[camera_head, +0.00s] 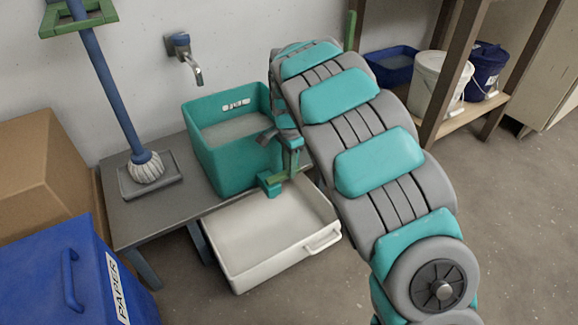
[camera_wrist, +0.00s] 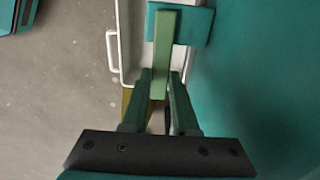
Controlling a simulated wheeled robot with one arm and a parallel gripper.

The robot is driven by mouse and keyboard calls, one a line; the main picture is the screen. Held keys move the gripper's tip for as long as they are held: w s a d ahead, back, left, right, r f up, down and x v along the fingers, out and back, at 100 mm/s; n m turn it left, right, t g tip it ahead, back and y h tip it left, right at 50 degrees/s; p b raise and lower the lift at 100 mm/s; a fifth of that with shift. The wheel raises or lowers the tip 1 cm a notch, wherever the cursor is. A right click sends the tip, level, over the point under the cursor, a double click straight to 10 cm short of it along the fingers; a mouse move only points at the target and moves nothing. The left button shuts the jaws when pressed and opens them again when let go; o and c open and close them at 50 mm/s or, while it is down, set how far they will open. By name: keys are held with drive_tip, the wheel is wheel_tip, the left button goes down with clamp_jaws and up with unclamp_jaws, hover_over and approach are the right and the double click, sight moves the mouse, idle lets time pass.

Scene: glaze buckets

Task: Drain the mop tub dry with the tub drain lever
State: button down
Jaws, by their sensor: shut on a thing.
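The teal mop tub (camera_head: 222,162) stands on a grey bench, with grey water (camera_head: 232,131) inside, its surface below the rim. A teal drain block (camera_head: 270,183) sits low on the tub's front right. The green tub drain lever (camera_head: 294,160) rises from near it; in the wrist view the lever (camera_wrist: 163,50) runs straight between my fingers. My gripper (camera_wrist: 161,88) is shut on the lever. My arm hides the tub's right side in the head view. The white catch tray (camera_head: 240,281) lies below the drain; whether liquid is flowing is not visible.
A mop (camera_head: 145,168) stands in a grey tray on the grey bench (camera_head: 155,215). A wall tap (camera_head: 184,55) is above the tub. A blue paper bin (camera_head: 40,265) and cardboard box (camera_head: 45,155) are left. Shelves with buckets (camera_head: 432,85) stand right; the floor there is clear.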

drive_tip(key=shift+s+r, duration=0.1)
idle(0.9)
drive_tip(key=s+a+m+p, duration=0.1)
drive_tip(key=s+m+p, duration=0.6)
drive_tip(key=m+p, duration=0.5)
drive_tip(key=shift+s+m, duration=0.3)
drive_tip(key=shift+m, duration=2.2)
drive_tip(key=shift+a, duration=0.15)
drive_tip(key=c, duration=0.7)
unclamp_jaws()
